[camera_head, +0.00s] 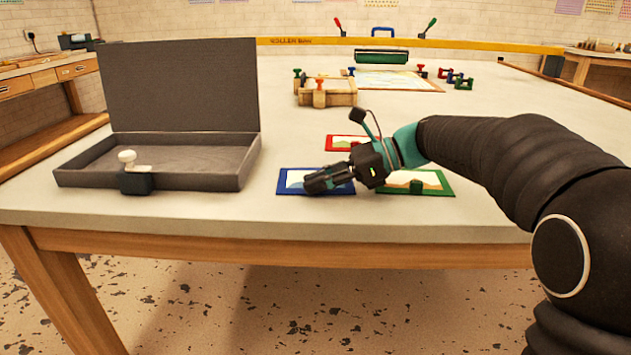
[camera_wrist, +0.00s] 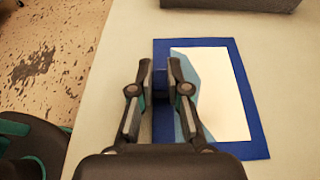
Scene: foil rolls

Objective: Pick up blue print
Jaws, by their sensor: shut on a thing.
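The blue print (camera_head: 292,182) is a flat panel with a blue border and a white and pale blue picture. It lies on the table near the front edge, and its picture fills the right of the wrist view (camera_wrist: 220,90). My gripper (camera_head: 316,187) is over its near side. In the wrist view my gripper's fingers (camera_wrist: 160,72) are closed on a small blue block at the print's left border. The print looks flat on the table; I cannot tell of any gap under it.
A green-bordered print (camera_head: 437,184) lies right of the blue one and a red-bordered print (camera_head: 338,142) behind. An open grey box (camera_head: 225,180) with raised lid stands left, with a white-knobbed clamp (camera_head: 136,178) at its front. A wooden press (camera_head: 330,98) stands further back.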

